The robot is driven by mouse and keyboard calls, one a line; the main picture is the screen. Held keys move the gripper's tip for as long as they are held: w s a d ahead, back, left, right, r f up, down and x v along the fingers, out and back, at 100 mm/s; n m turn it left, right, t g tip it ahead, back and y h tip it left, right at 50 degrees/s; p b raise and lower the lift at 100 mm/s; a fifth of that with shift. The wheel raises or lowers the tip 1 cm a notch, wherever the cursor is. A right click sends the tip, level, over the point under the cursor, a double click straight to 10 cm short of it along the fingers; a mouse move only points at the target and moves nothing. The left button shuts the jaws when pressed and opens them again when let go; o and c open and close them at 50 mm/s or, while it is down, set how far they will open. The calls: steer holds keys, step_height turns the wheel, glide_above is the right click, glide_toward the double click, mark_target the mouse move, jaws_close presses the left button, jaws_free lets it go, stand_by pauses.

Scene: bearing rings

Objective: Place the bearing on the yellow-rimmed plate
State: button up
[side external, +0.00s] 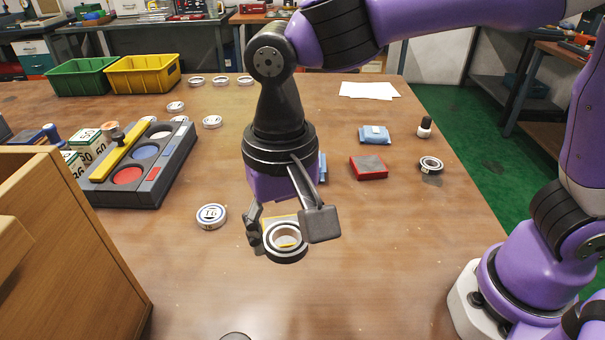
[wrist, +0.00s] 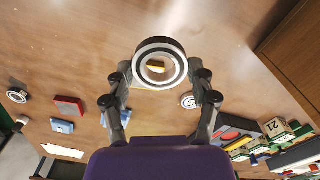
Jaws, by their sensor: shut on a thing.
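The bearing, a black and white ring (side external: 285,258), is held between the fingers of my gripper (side external: 287,231). In the wrist view the ring (wrist: 160,43) faces the camera between both fingertips (wrist: 161,74). Yellow parts of the yellow-rimmed plate (side external: 290,241) show through the ring's hole and behind it. A yellow patch of the plate also shows through the hole in the wrist view (wrist: 156,67). Most of the plate is hidden by the ring and the fingers. I cannot tell whether the ring touches the plate.
A round labelled tin (side external: 211,216) lies left of my gripper. A dark tray with coloured discs (side external: 142,165) and a wooden cabinet (side external: 70,250) stand at the left. A red block (side external: 368,167) and another ring (side external: 431,165) lie at the right. The front table is mostly clear.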

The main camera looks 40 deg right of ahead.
steer(key=shift+m, duration=0.5)
steer(key=w+d+f, duration=0.2)
steer(key=w, duration=0.1)
steer(key=w+d+f, duration=0.2)
steer(key=w+d, duration=0.1)
steer(key=w+d+f, duration=0.2)
steer(key=w, duration=0.1)
steer(key=shift+w+d+f, duration=0.15)
steer(key=shift+w+f, duration=0.15)
steer(key=shift+f, duration=2.05)
steer(key=shift+f, duration=0.15)
steer(key=o, duration=1.3)
